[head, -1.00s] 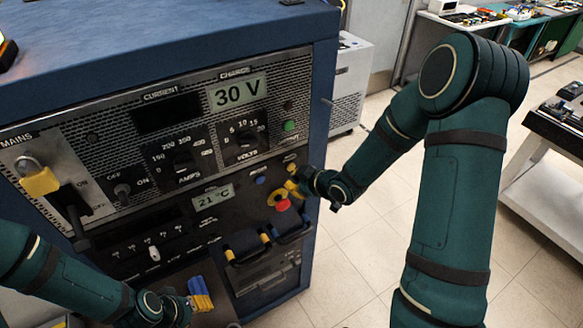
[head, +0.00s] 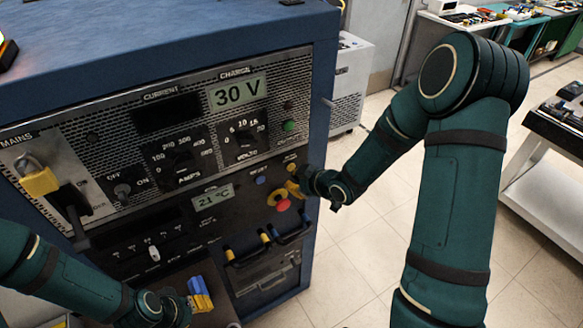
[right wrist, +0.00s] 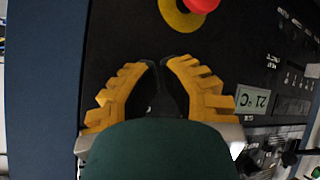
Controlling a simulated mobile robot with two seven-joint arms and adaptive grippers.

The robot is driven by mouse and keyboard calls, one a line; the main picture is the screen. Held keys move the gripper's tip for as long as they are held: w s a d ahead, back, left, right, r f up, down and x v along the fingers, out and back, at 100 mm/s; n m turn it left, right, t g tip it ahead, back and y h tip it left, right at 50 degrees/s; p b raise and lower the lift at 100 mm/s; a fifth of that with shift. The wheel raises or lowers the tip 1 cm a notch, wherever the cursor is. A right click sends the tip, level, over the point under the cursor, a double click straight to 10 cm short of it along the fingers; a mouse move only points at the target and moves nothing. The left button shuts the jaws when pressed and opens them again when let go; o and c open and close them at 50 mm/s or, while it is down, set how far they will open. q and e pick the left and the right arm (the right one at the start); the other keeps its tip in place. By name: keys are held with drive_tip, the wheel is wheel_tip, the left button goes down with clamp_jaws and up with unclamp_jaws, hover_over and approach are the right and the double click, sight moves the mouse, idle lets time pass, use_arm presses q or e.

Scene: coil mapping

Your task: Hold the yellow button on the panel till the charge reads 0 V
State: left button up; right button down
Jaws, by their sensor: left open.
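The control panel (head: 120,215) is on the front of a blue cabinet. Its charge display (head: 237,93) reads 30 V. A small yellow button (head: 291,168) shows at the panel's right side, just above my right gripper (head: 293,187). The right fingertips are at the panel beside it; I cannot tell whether they touch the button. In the right wrist view my right gripper (right wrist: 160,63) has its yellow fingers with black tips close together, and the button is not visible. My left gripper (head: 197,296) is low in front of the panel, open, partly hidden by its wrist.
A red stop knob (head: 283,205) on a yellow ring is just below the right fingers. A blue button (head: 261,180) and a green one (head: 290,126) are nearby. A yellow padlock (head: 38,181) hangs at the left. Handles (head: 245,256) stick out below.

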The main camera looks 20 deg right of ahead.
use_arm(q)
drive_tip(key=shift+f, duration=0.1)
use_arm(e)
drive_tip(key=shift+w, duration=0.1)
use_arm(q)
drive_tip(key=shift+f, duration=0.15)
use_arm(e)
drive_tip(key=shift+w, duration=0.3)
use_arm(q)
drive_tip(key=shift+f+b, duration=0.1)
drive_tip(key=shift+b, duration=0.25)
use_arm(e)
drive_tip(key=shift+w+a, duration=0.1)
drive_tip(key=shift+w, duration=0.3)
idle(0.9)
drive_tip(key=shift+s, duration=0.1)
idle(2.8)
use_arm(q)
drive_tip(key=shift+f+b, duration=0.3)
use_arm(e)
drive_tip(key=shift+s, duration=0.75)
use_arm(q)
drive_tip(key=shift+f, duration=0.25)
drive_tip(key=shift+f+b, duration=0.3)
drive_tip(key=shift+b, duration=0.25)
use_arm(e)
drive_tip(key=shift+s+d, duration=0.25)
drive_tip(key=shift+s, duration=1)
drive_tip(key=shift+s+d, duration=0.2)
drive_tip(key=shift+s, duration=1)
